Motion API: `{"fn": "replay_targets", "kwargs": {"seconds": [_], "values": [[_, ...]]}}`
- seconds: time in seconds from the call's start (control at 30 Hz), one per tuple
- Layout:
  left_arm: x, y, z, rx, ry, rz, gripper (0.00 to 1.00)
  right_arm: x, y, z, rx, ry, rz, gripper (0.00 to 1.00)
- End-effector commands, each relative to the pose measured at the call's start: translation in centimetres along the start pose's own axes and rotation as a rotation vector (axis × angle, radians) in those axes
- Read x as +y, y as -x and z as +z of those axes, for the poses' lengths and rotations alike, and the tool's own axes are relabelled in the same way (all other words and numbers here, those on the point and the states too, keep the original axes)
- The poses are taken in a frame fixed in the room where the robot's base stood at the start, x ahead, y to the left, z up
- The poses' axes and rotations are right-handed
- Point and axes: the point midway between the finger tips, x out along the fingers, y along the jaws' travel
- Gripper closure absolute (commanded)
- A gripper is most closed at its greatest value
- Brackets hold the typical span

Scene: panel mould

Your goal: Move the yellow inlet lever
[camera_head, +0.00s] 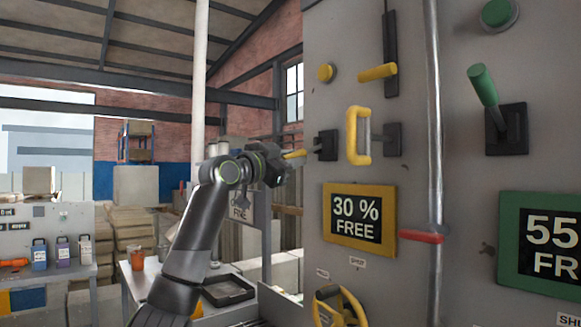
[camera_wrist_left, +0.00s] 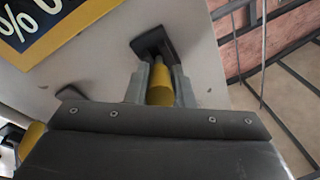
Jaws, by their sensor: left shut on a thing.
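The yellow inlet lever (camera_head: 296,154) sticks out to the left from its black base (camera_head: 326,145) near the left edge of the grey panel. My left gripper (camera_head: 287,162) is at the lever's outer end. In the left wrist view, my two grey fingers (camera_wrist_left: 160,88) stand on either side of the yellow grip (camera_wrist_left: 160,78) and are shut on it. The black base (camera_wrist_left: 152,42) shows just beyond the fingertips. Part of the grip is hidden by the gripper. My right gripper is in neither view.
A yellow loop handle (camera_head: 352,136) stands out right of the lever base. A yellow slide lever (camera_head: 378,72) and yellow button (camera_head: 326,73) are above. A "30 % FREE" sign (camera_head: 360,218) and yellow handwheel (camera_head: 340,305) are below. A green lever (camera_head: 482,85) is farther right.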

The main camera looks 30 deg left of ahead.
Motion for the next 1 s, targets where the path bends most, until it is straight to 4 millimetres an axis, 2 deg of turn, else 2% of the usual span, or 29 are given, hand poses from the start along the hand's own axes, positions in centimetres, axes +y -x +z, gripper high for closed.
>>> {"fn": "replay_targets", "kwargs": {"seconds": [0.03,0.3,0.93,0.97,1.0], "values": [[0.6,0.0,0.8,0.024,0.003,-0.015,1.0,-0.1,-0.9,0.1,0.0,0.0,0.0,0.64],[1.1,-0.4,1.6,0.13,0.016,-0.086,1.0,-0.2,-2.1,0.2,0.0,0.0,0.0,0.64],[1.3,-0.7,1.9,0.172,0.023,-0.112,1.0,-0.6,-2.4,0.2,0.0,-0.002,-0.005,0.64],[1.3,-0.7,1.9,0.172,0.023,-0.112,0.77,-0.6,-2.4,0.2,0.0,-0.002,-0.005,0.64],[1.3,-0.7,1.9,0.172,0.023,-0.112,0.72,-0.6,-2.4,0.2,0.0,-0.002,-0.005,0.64]]}}
